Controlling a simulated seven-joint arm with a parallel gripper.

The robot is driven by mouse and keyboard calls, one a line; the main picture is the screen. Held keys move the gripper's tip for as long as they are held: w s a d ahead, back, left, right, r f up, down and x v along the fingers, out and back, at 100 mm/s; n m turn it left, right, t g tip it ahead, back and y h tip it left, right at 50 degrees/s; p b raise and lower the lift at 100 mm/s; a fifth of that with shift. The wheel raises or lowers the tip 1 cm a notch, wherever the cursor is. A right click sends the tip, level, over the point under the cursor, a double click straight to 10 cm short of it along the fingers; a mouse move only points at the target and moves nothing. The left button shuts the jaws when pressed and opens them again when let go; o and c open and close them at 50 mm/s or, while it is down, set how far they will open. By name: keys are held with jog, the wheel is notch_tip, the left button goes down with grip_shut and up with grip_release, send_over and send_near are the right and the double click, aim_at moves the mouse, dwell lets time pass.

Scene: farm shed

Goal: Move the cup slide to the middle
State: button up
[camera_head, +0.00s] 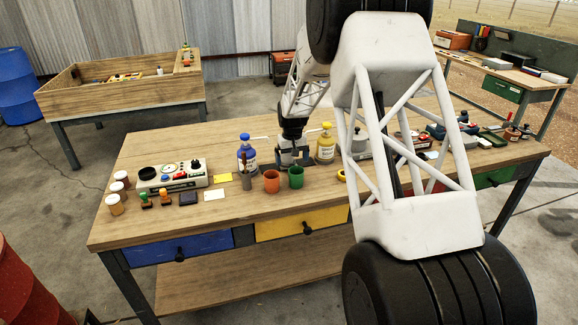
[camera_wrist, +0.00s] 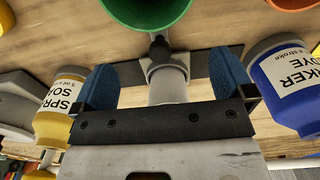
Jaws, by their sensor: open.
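What looks like the cup slide, a grey cylindrical piece (camera_wrist: 168,84) with a small dark knob (camera_wrist: 159,47), stands on a dark strip in the wrist view. My gripper (camera_wrist: 166,84) is open, with blue finger pads on both sides of the grey piece. A gap shows beside each pad. In the head view my gripper (camera_head: 291,157) is low over the bench between the blue dye bottle and the yellow soap bottle. It hides much of the slide there, so I cannot tell the slide's position along its travel.
A green cup (camera_head: 296,177) and an orange cup (camera_head: 272,182) stand just in front. The blue dye bottle (camera_head: 247,155) and yellow soap bottle (camera_head: 325,146) flank my gripper closely. A control box (camera_head: 172,175) sits left. The bench's front left (camera_head: 150,228) is clear.

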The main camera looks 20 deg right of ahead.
jog(key=shift+r, duration=3.15)
jog(key=s+a+r, duration=0.2)
jog(key=s+r, duration=0.3)
jog(key=s, duration=0.3)
jog(key=s+a+r+t, duration=0.1)
jog(key=s+a+r, duration=0.1)
jog(key=s+r, duration=0.5)
jog(key=s+a+r, duration=0.2)
jog(key=s+r, duration=0.2)
jog(key=s, duration=0.6)
jog(key=s+a, duration=0.2)
jog(key=s, duration=1.3)
jog(key=s+a+f+t, duration=0.1)
jog(key=s+a, duration=0.1)
jog(key=s, duration=1.4)
jog(key=shift+s+t, duration=0.15)
jog(key=shift+t, duration=0.15)
